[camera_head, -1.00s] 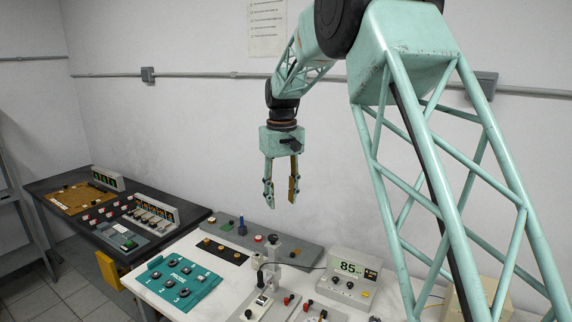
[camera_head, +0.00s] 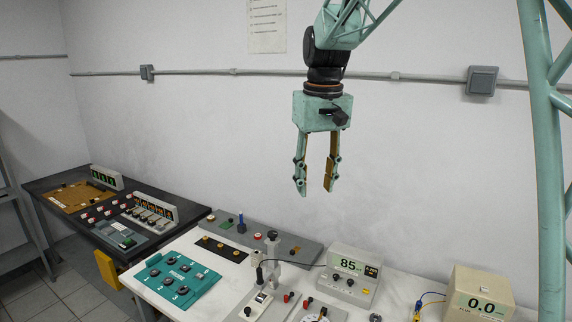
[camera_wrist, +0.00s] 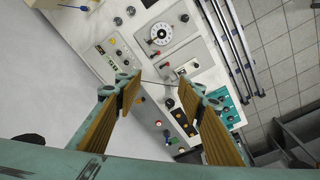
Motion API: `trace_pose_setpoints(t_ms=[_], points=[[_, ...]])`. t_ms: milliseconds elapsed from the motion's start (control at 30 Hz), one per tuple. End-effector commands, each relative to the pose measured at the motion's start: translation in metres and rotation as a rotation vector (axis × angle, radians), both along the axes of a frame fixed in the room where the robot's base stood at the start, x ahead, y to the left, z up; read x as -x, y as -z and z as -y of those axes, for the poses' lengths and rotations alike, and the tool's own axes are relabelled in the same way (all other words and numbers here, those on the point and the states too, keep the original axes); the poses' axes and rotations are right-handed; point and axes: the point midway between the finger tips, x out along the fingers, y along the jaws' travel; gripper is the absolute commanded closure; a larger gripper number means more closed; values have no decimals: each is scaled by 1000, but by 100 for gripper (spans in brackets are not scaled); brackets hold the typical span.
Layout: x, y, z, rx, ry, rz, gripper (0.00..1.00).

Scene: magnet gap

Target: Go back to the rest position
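My gripper (camera_head: 316,190) hangs high above the white bench (camera_head: 408,287), fingers pointing down. Its two fingers are parallel and spread apart, with nothing between them. In the wrist view the gripper (camera_wrist: 157,98) is also open, with ribbed tan pads on the inner faces and the bench far below. The rest of my arm rises out of the top of the head view.
The bench holds a meter reading 85 (camera_head: 349,273), a beige box reading 0.0 (camera_head: 479,296), a teal panel (camera_head: 178,281) and a grey switch panel (camera_head: 262,240). A dark table (camera_head: 150,200) stands at left. Air around my gripper is clear.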

Motion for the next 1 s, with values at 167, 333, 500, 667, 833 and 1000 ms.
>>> trace_pose_setpoints(t_ms=[167, 333, 500, 667, 833, 1000], points=[[32, -11, 16, -4, 23, 16, 64], [61, -19, 29, -8, 46, 32, 64], [91, -26, 42, -12, 68, 46, 64], [121, -29, 53, -15, 88, 59, 64], [152, -31, 65, -19, 111, 75, 64], [183, -31, 75, -23, 133, 90, 64]])
